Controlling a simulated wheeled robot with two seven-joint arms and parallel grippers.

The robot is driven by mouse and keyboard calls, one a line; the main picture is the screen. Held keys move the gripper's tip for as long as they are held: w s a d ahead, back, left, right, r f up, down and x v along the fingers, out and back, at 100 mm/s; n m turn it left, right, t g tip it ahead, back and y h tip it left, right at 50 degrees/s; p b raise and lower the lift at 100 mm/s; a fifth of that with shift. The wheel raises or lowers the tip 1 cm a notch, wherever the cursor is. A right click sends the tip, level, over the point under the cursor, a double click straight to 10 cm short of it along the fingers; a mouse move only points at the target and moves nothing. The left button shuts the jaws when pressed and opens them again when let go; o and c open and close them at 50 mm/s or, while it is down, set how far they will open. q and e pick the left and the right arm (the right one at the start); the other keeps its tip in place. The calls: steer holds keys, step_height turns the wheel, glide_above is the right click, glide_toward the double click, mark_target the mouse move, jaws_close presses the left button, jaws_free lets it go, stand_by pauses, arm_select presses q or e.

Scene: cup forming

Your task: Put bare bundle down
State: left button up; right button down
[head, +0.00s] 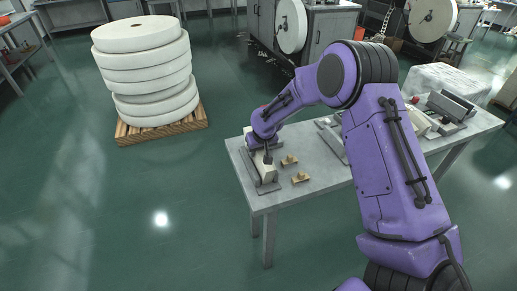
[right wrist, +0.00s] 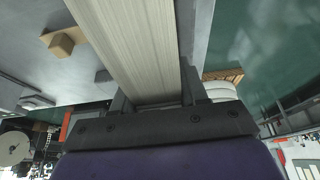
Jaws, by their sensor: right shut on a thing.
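The bare bundle (head: 266,171) is a pale cream stack of long thin layers, with no wrap visible. In the head view it is at the left end of the grey table (head: 322,172), over a flat grey holder (head: 268,187). My right gripper (head: 265,158) is above it, partly hidden by my purple arm. In the right wrist view, my right gripper (right wrist: 155,98) is shut on the bundle (right wrist: 130,45), one finger on each side. I cannot tell whether the bundle touches the holder. My left gripper is not in view.
Two small wooden pieces (head: 289,160) (head: 301,177) lie right of the holder. Grey metal trays and parts (head: 449,106) stand on the table's right end. A pallet (head: 163,127) with stacked white rolls (head: 145,70) stands on the floor at left. Floor left of the table is clear.

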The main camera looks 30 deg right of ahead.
steer(key=c, duration=0.6)
jaws_free()
steer(key=shift+f, duration=0.1)
steer(key=shift+s+r, duration=0.1)
steer(key=shift+r, duration=0.4)
steer(key=b+v, duration=0.1)
steer(key=v, duration=1)
steer(key=shift+s+a+r, duration=0.1)
steer(key=shift+s+r, duration=0.05)
steer(key=shift+s, duration=0.1)
